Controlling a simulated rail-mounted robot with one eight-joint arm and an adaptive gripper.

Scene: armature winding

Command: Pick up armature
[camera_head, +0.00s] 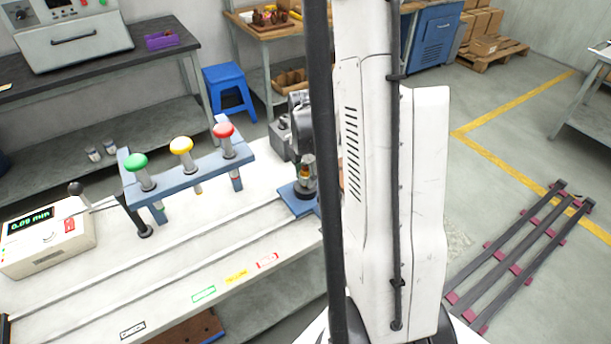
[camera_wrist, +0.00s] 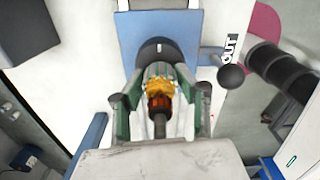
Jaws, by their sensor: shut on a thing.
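The armature (camera_wrist: 159,90) shows in the wrist view, with a green body, yellow-orange windings and a grey shaft pointing toward the camera. My gripper (camera_wrist: 160,88) is shut on it, one finger on each side. Its far end is at a dark round holder on a blue plate (camera_wrist: 135,30); I cannot tell whether it is seated or clear of it. In the head view the armature (camera_head: 306,168) is small, upright above the blue plate (camera_head: 298,205) at the right end of the white bench. My arm hides part of this area.
A blue rack with green (camera_head: 136,162), yellow (camera_head: 181,146) and red (camera_head: 223,131) knobs stands on the bench (camera_head: 150,285), left of the plate. A meter box (camera_head: 45,240) sits at far left. A black ball-ended lever (camera_wrist: 231,77) is close right of my gripper in the wrist view.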

